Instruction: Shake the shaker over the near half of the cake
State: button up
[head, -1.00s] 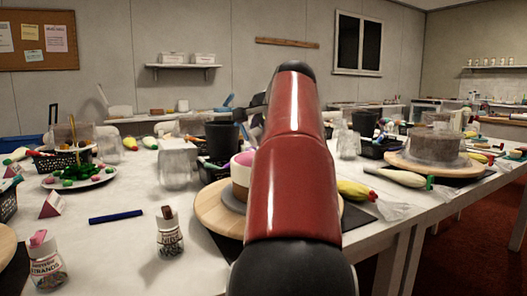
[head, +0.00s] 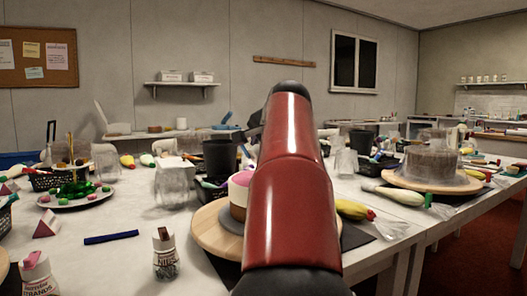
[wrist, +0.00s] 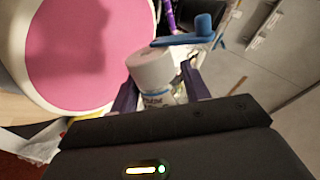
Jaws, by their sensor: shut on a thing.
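The cake (head: 239,198), with brown sides, a white band and a pink top, stands on a wooden turntable (head: 212,238) in the head view, partly hidden behind my red arm. In the wrist view its round pink top (wrist: 95,60) with a white rim fills the upper left, and a dark shadow lies on it. My gripper (wrist: 159,76) is shut on the shaker (wrist: 152,68), which has a white cap and a partly visible label. The shaker shows beside the cake's rim in that view. The head view hides my gripper and the shaker behind the arm.
Two sprinkle jars stand at the near left, one with a pink top (head: 37,274) and one with a brown top (head: 165,254). A blue stick (head: 111,237) lies behind them. A black cup (head: 219,157) stands behind the cake. Another cake (head: 430,160) stands at right.

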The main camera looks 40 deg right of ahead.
jog(key=shift+d+r+p, duration=0.35)
jog(key=shift+r+p, duration=0.05)
jog(key=shift+p, duration=0.3)
jog(key=shift+a+f+b, duration=0.3)
jog(key=shift+f+b, duration=0.15)
jog(key=shift+a+r+n+h+b, duration=0.2)
jog(key=shift+n+h+b, duration=0.1)
jog(key=shift+b, duration=0.2)
jog(key=shift+d, duration=0.1)
